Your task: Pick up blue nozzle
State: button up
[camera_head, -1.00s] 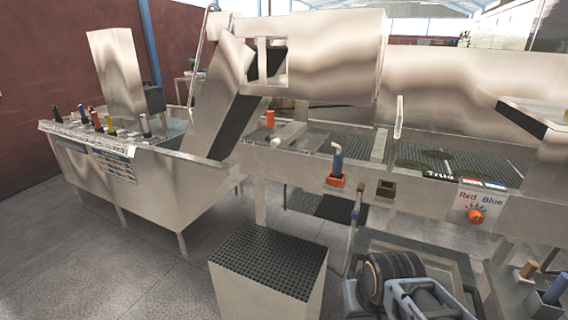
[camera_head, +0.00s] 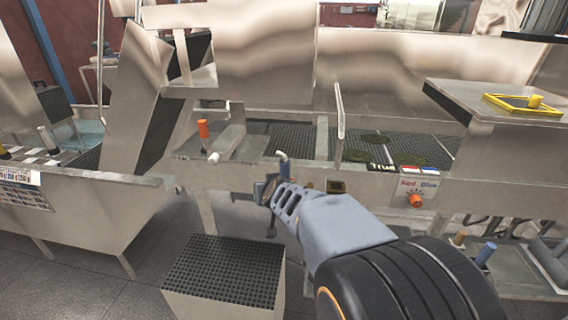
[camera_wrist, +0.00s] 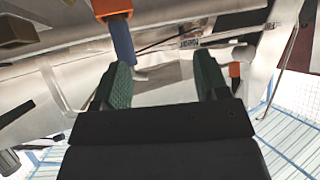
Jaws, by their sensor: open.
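The blue nozzle (camera_head: 284,168), a blue upright body with a pale bent tip, stands at the front edge of the metal machine. The arm partly covers its lower part in the head view. In the wrist view the blue nozzle (camera_wrist: 123,42) shows beside an orange holder (camera_wrist: 112,8), beyond the left finger's tip and not between the fingers. My gripper (camera_wrist: 163,75) is open, with green pads and nothing held between them. In the head view my gripper (camera_head: 268,188) is close to the nozzle; its fingers are hard to make out there.
An orange nozzle (camera_head: 203,130) stands left of the blue one. An empty square holder (camera_head: 336,186) and an orange knob (camera_head: 416,201) are to the right. Another blue cylinder (camera_head: 486,253) stands lower right. A box with a perforated top (camera_head: 225,265) stands below.

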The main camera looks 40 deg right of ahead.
jog(key=m+h, duration=0.2)
send_near(285, 173)
jog(key=shift+h, duration=0.3)
jog(key=b+x, duration=0.1)
jog(key=x, duration=0.2)
jog(key=b+x, duration=0.2)
jog(key=shift+w+f, duration=0.35)
jog(key=shift+b+x, duration=1.05)
jog(key=shift+x, duration=2.15)
jog(key=shift+s, duration=0.1)
jog(key=c, duration=1.1)
